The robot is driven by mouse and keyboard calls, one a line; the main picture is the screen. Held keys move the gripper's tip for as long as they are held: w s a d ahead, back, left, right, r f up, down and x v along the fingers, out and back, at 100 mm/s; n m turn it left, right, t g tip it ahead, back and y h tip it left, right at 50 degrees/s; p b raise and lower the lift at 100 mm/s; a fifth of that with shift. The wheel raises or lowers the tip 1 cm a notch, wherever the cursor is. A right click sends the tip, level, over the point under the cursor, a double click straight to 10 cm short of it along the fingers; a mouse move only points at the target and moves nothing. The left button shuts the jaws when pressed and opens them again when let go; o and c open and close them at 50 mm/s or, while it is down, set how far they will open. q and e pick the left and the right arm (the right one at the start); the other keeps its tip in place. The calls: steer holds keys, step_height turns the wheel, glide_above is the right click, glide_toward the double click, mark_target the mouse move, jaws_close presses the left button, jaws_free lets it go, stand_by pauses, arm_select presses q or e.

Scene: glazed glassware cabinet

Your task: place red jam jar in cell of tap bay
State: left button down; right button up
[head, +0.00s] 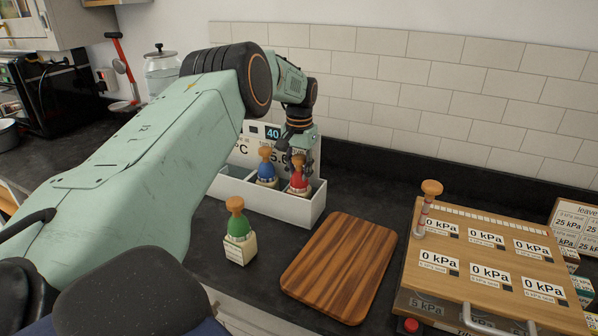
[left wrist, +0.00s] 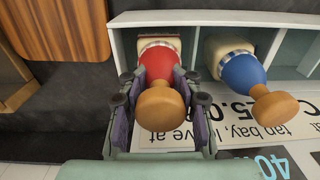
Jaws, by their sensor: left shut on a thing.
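The red jar (head: 299,182) has a wooden knob on top and a pale base. It stands in the right end cell of a white divided box, the tap bay (head: 292,211), near the wall. My left gripper (head: 300,158) reaches down over it and is shut on it. In the left wrist view the fingers (left wrist: 160,88) lie on both sides of the red jar (left wrist: 158,62), below its knob. Its base is inside the box walls; whether it touches the floor I cannot tell. My right gripper is not in view.
A blue jar (head: 266,170) stands in the cell beside the red one. A green jar (head: 238,226) stands in front of the box. A wooden board (head: 340,267) lies to the right, then a labelled kPa panel (head: 480,262) with a knobbed piece (head: 427,206) on it.

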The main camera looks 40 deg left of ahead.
arm_select(q)
steer(key=shift+w+a+f, duration=0.15)
steer(key=shift+w+f, duration=0.2)
steer(key=shift+w, duration=0.05)
steer(key=c, duration=1.3)
jaws_free()
steer(key=shift+a+f, duration=0.1)
steer(key=shift+f, duration=0.1)
steer(key=o, duration=0.4)
steer(key=shift+s+d+r, duration=0.2)
steer(key=shift+s+r, duration=0.15)
steer(key=shift+r, duration=0.05)
steer(key=shift+w+a+f, duration=0.15)
steer(key=shift+w+f, duration=0.1)
steer(key=shift+w, duration=0.1)
steer(key=shift+w+r, duration=0.1)
steer(key=shift+r, duration=0.05)
step_height(320, 180, up, 11)
steer(key=shift+r, duration=0.1)
steer(key=shift+s+r, duration=0.3)
steer(key=shift+r, duration=0.1)
